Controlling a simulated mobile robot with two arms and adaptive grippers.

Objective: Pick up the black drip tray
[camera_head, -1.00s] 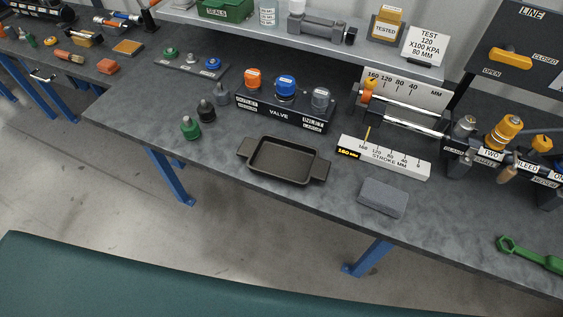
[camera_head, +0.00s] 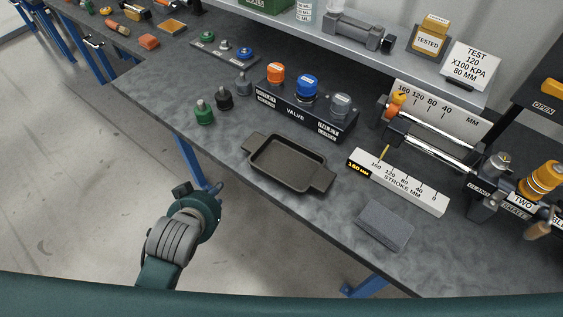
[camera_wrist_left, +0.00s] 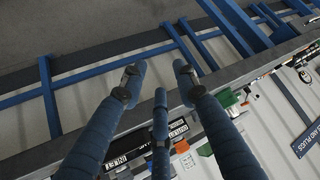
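The black drip tray (camera_head: 287,164) is shallow and rectangular, with a flat handle at each end. It lies upright and apparently empty on the grey bench near its front edge. My left arm shows in the head view, its wrist in front of the bench edge, left of and nearer than the tray; its fingers cannot be made out there. In the left wrist view my left gripper (camera_wrist_left: 158,76) has its blue fingers spread apart with nothing between them. I cannot make out the tray in that view. My right gripper is in neither view.
Behind the tray stands the valve block (camera_head: 305,112) with coloured knobs. Green, black and grey couplers (camera_head: 204,113) stand to its left. The stroke scale (camera_head: 398,182) and a grey pad (camera_head: 384,224) lie to its right.

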